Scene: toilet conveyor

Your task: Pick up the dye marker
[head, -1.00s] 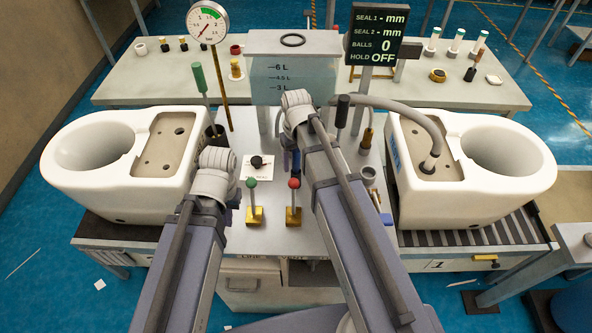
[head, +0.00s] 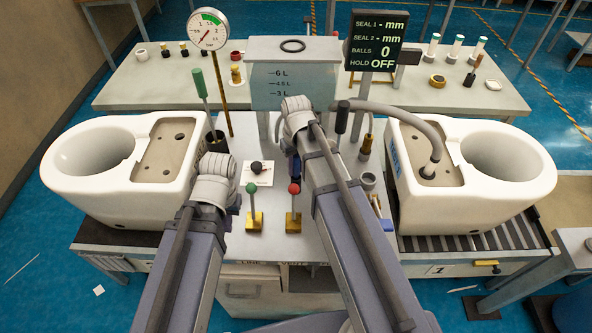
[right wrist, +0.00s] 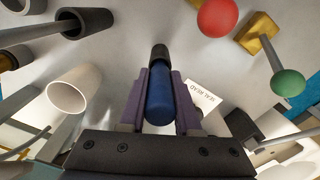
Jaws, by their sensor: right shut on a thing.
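The dye marker (right wrist: 159,100) is a blue cylinder with a dark cap, seen in the right wrist view between the two purple fingers of my right gripper (right wrist: 163,76). The fingers touch it on both sides and are shut on it. Whether its end touches the worktop cannot be told. In the head view my right wrist and arm hide the marker and most of the gripper. My left gripper (head: 214,180) is over the left part of the worktop, beside the left toilet; its fingers are hidden behind my wrist.
White toilets stand at the left (head: 92,155) and right (head: 505,150). Green (head: 252,190) and red (head: 294,190) levers stand in front. A clear tank (head: 292,85), pressure gauge (head: 208,28) and display (head: 374,42) stand behind. A grey cup (head: 368,180) sits right of my right arm.

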